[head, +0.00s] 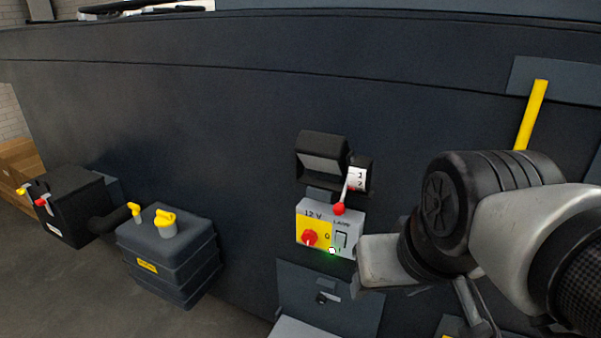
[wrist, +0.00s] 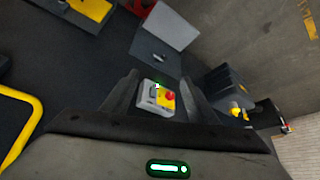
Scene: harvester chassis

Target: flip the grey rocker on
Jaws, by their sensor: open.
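The grey rocker (head: 341,240) sits under the word LAMP on the right half of a small switch box (head: 318,250) on the dark chassis wall. The rocker also shows small in the wrist view (wrist: 154,91); which way it is tilted I cannot tell.
A red rotary knob (head: 309,237) is left of the rocker on a yellow plate. A red-tipped lever (head: 339,208) hangs just above. A black hooded box (head: 322,153) is higher up. A grey tank (head: 170,262) stands left; a yellow bar (head: 531,115) is right.

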